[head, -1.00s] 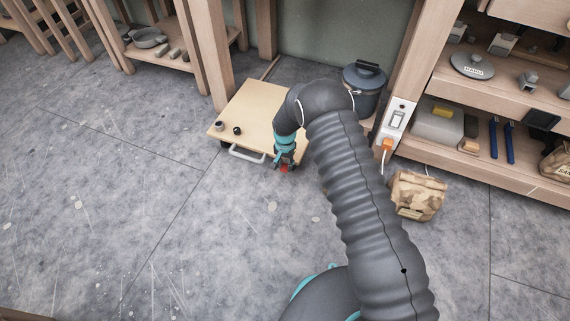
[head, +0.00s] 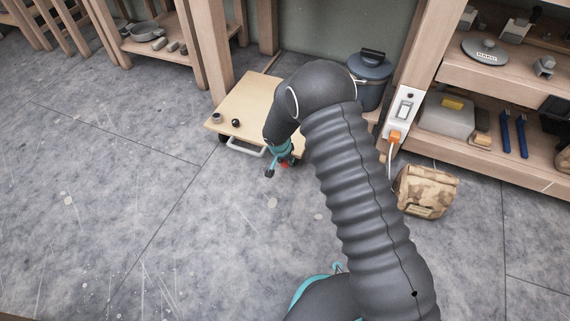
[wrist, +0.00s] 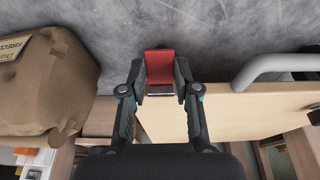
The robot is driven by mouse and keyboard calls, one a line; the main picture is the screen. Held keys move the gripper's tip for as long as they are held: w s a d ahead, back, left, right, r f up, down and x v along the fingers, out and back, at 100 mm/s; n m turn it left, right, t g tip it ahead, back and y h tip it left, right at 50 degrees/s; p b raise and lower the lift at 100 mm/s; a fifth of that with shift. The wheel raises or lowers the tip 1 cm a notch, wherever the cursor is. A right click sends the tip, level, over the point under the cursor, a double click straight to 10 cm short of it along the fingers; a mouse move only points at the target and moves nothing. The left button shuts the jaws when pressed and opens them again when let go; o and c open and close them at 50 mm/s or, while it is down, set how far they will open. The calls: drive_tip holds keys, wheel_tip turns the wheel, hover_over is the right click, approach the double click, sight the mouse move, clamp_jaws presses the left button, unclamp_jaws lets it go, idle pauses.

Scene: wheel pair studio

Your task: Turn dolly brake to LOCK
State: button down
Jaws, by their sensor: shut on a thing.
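The dolly (head: 247,107) is a low, pale wooden platform on the floor with a grey handle on its front edge. Its red brake tab (wrist: 160,64) shows at the dolly's edge in the wrist view, between my fingertips. In the head view only a small bit of red shows at the dolly's front right corner. My gripper (wrist: 160,84) is shut on the brake tab, one finger on each side. In the head view my gripper (head: 283,166) is low at that corner, partly hidden by my arm. No LOCK marking is readable.
The dolly handle (wrist: 270,66) is to the right of my gripper in the wrist view. A brown paper bag (head: 425,191) stands to the right. A dark lidded pot (head: 371,80) is behind my arm. The floor to the left is open.

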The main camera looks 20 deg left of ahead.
drive_tip(key=shift+d+f+t+b, duration=0.2)
drive_tip(key=shift+t+b, duration=0.2)
drive_tip(key=shift+b, duration=0.15)
drive_tip(key=c, duration=0.8)
unclamp_jaws()
drive_tip(key=shift+c, duration=0.2)
drive_tip(key=shift+a, duration=0.1)
drive_tip(key=shift+s+a+r, duration=0.1)
drive_tip(key=shift+s+a, duration=0.05)
drive_tip(key=shift+r, duration=0.2)
drive_tip(key=v, duration=1.1)
drive_tip(key=shift+s+r, duration=0.15)
drive_tip(key=shift+s, duration=0.05)
